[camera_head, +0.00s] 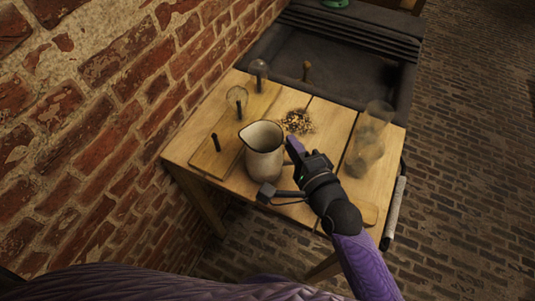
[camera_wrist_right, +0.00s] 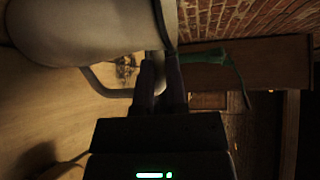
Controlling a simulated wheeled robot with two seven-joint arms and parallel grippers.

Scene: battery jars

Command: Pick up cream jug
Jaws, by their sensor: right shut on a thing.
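The cream jug (camera_head: 264,162) is a pale, off-white pitcher with a dark rim, near the front of the wooden table. It stands upright, and its spout points left in the head view. My right gripper (camera_head: 295,150) is at the jug's right side, shut on its handle. In the right wrist view, the jug's body (camera_wrist_right: 85,30) fills the upper left, and its looped handle (camera_wrist_right: 95,83) passes at the fingertips (camera_wrist_right: 160,75). I cannot tell whether the jug's base touches the table. My left gripper is not in view.
The wooden table (camera_head: 185,150) holds a board with dark pegs and glass domes (camera_head: 237,97) at left. Small brown pieces (camera_head: 298,122) lie behind the jug. A tall clear jar (camera_head: 367,150) stands at right. A dark tray-like basin (camera_head: 335,70) is behind; a brick wall (camera_head: 90,130) borders the left.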

